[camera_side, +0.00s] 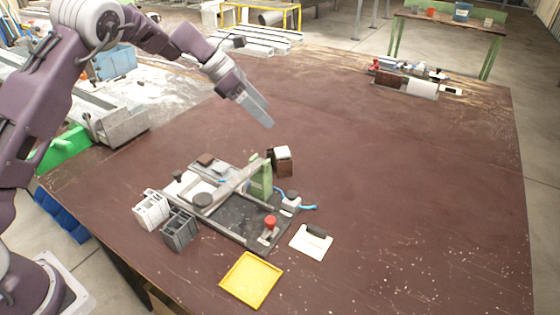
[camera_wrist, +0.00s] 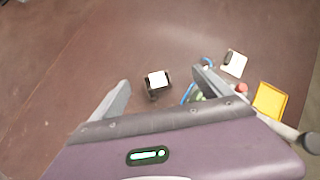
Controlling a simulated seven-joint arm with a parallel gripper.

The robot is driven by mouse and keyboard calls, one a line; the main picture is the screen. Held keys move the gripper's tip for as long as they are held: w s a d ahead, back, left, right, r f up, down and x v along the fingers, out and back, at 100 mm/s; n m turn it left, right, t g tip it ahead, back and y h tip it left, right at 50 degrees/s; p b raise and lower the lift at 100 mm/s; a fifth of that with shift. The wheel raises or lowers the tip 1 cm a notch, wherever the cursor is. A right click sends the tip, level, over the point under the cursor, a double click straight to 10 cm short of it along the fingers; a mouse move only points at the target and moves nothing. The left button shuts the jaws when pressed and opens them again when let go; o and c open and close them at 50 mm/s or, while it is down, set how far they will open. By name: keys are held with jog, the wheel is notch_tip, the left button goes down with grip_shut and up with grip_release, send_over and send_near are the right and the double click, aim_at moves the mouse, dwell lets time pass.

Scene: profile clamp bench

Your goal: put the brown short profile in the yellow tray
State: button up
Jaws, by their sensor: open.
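A small dark brown block with a pale face (camera_side: 283,161), which looks like the brown short profile, stands on the table just behind the green upright of the clamp fixture. In the wrist view the brown short profile (camera_wrist: 157,84) shows between my fingers, further off, its pale face up. My gripper (camera_side: 268,122) is open and empty, above and behind the block, pointing down to the right. Its spread fingers frame the wrist view (camera_wrist: 161,79). The yellow tray (camera_side: 251,279) lies empty at the table's front; it also shows at the right of the wrist view (camera_wrist: 269,100).
The clamp fixture (camera_side: 236,219) has a long bar, dark knobs and a red knob (camera_side: 270,222). White (camera_side: 151,210) and grey (camera_side: 179,230) slotted blocks stand left of it. A white plate with a dark handle (camera_side: 312,241) lies right. The table's right side is clear.

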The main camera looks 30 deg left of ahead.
jog(key=d+y, duration=0.1)
jog(key=y, duration=0.1)
jog(key=g+y, duration=0.1)
jog(key=y, duration=0.1)
send_near(277, 151)
jog(key=shift+n, duration=0.3)
jog(key=x, duration=0.5)
jog(key=shift+s+f, duration=0.3)
jog(key=shift+f, duration=0.05)
jog(key=x, duration=0.7)
jog(key=shift+w+d, duration=0.15)
jog(key=shift+w, duration=0.15)
jog(key=shift+r, duration=0.1)
jog(key=c, duration=1.6)
